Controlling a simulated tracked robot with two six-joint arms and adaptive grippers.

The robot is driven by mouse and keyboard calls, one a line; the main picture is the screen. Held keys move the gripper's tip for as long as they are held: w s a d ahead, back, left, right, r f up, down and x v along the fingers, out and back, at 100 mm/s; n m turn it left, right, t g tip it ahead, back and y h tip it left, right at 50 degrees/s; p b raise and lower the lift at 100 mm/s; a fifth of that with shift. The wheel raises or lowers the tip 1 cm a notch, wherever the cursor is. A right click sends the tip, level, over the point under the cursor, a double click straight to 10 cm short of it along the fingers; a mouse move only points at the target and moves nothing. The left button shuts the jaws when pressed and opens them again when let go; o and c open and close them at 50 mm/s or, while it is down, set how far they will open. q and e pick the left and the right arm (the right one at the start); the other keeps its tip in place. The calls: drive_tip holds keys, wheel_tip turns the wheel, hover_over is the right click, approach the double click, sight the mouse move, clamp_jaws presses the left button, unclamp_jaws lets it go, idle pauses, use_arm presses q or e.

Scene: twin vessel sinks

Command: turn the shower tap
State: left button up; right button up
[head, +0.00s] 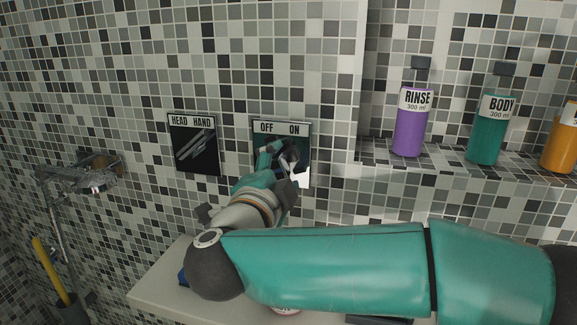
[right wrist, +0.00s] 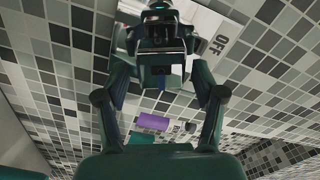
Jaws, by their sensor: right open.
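The shower tap's mirror-like plate (head: 301,178), marked OFF and ON, is on the tiled wall in the middle of the head view. Part of it also shows near the top of the right wrist view, with the OFF label (right wrist: 222,46). My right gripper (head: 272,172) is in front of this plate, over its lower left part, with its fingers spread. In the right wrist view the open gripper (right wrist: 160,80) faces the plate, and a reflection of it seems to show there. I cannot make out the tap's handle or any contact. My left gripper is out of view.
A second plate marked HEAD and HAND (head: 193,145) is to the left. A purple RINSE bottle (head: 411,125), a teal BODY bottle (head: 486,128) and an orange bottle (head: 561,140) stand on the tiled ledge at right. A shower fitting (head: 75,180) is at far left.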

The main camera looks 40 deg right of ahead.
drive_tip(key=v, duration=1.1)
drive_tip(key=shift+w+f, duration=0.1)
